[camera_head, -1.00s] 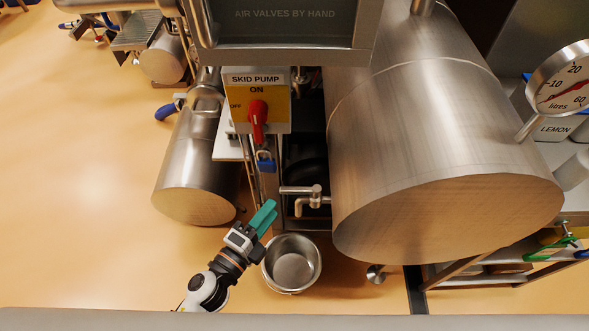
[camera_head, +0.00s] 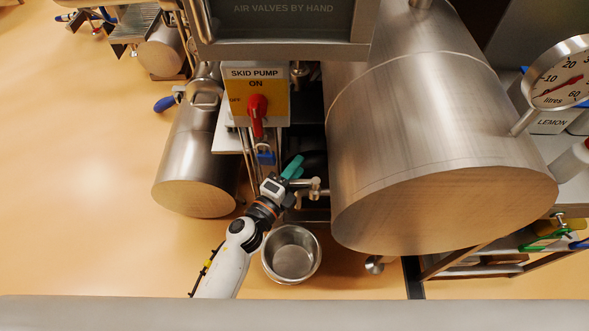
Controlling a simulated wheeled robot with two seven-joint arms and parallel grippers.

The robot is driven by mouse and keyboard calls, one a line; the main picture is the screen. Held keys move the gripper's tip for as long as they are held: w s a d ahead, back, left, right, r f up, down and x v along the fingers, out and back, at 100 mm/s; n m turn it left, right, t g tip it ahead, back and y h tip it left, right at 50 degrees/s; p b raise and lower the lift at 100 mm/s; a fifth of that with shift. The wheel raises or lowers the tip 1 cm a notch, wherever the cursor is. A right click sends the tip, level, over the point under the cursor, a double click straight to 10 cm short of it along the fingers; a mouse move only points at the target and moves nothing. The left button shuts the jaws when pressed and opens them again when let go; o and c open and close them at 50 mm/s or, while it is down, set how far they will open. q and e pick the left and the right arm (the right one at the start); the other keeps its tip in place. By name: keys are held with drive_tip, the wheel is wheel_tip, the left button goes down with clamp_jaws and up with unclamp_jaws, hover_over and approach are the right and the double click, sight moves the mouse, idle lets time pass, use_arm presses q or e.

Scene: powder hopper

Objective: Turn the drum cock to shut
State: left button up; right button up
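A steel cock with a short spout (camera_head: 316,190) sits at the lower left side of the large steel drum (camera_head: 440,140), above a round steel pot (camera_head: 291,254). My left gripper (camera_head: 293,168), with teal fingers, reaches up to the cock from below left. Its fingers are beside or over the cock's left part and hide some of it. I cannot tell whether they touch it. The fingers look close together, but the gap between them is not clear. My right gripper is not in view.
The skid pump box (camera_head: 255,95) with a red knob (camera_head: 257,115) hangs above the gripper, a blue padlock-like piece (camera_head: 264,157) below it. A smaller steel cylinder (camera_head: 195,165) lies to the left. A litres dial (camera_head: 562,75) is at right.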

use_arm(q)
clamp_jaws()
idle(1.4)
unclamp_jaws()
drive_tip(key=shift+s+a, duration=0.1)
drive_tip(key=b+v, duration=0.1)
drive_tip(key=v, duration=1.1)
